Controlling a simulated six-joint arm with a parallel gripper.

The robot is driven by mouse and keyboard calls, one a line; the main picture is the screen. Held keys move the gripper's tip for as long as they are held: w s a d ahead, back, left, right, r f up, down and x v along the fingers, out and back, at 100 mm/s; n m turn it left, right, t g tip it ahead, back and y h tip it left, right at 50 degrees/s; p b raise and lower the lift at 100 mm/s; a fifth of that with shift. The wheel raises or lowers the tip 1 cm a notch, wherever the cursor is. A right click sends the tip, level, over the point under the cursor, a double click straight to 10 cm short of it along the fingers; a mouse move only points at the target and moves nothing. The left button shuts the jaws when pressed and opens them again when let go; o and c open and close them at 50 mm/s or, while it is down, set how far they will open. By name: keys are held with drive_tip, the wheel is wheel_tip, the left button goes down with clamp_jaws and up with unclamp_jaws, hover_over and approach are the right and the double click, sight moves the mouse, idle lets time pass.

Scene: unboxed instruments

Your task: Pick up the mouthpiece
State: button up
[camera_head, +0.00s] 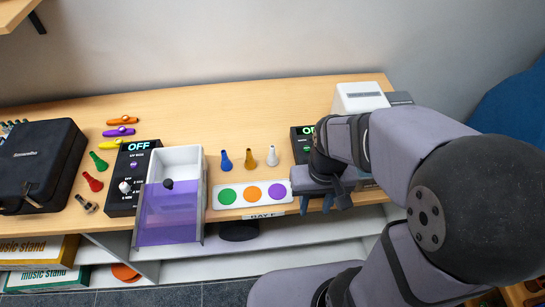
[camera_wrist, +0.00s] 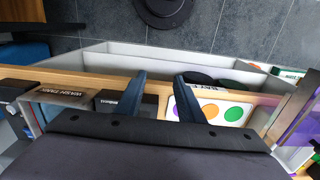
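Three small mouthpiece-like pieces stand upright on the table in the head view: a blue one (camera_head: 226,160), a gold one (camera_head: 250,159) and a silver one (camera_head: 272,156). A green one (camera_head: 98,160), a red one (camera_head: 92,181) and a dark metallic one (camera_head: 86,203) lie at the left. I cannot tell which is meant. My gripper (camera_head: 316,207) is at the table's front edge, right of the standing pieces and apart from them. In the wrist view my gripper (camera_wrist: 160,77) shows two spread fingers with nothing between them. No mouthpiece can be made out there.
A white card with green, orange and purple dots (camera_head: 214,196) lies in front of the standing pieces. A white bin with a purple front (camera_head: 168,215), a black "OFF" box (camera_head: 123,190) and a black case (camera_head: 40,160) are left. The table's back middle (camera_head: 240,105) is clear.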

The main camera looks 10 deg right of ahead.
drive_tip(key=w+a+r+m, duration=0.1)
drive_tip(key=w+a+r, duration=0.15)
drive_tip(key=w, duration=0.95)
drive_tip(key=m+b, duration=0.2)
hover_over(273, 146)
drive_tip(key=shift+d+r, duration=0.1)
drive_tip(key=shift+r, duration=0.35)
drive_tip(key=shift+f+p, duration=1.85)
drive_tip(key=shift+f, duration=1.8)
drive_tip(key=shift+c, duration=0.7)
clamp_jaws()
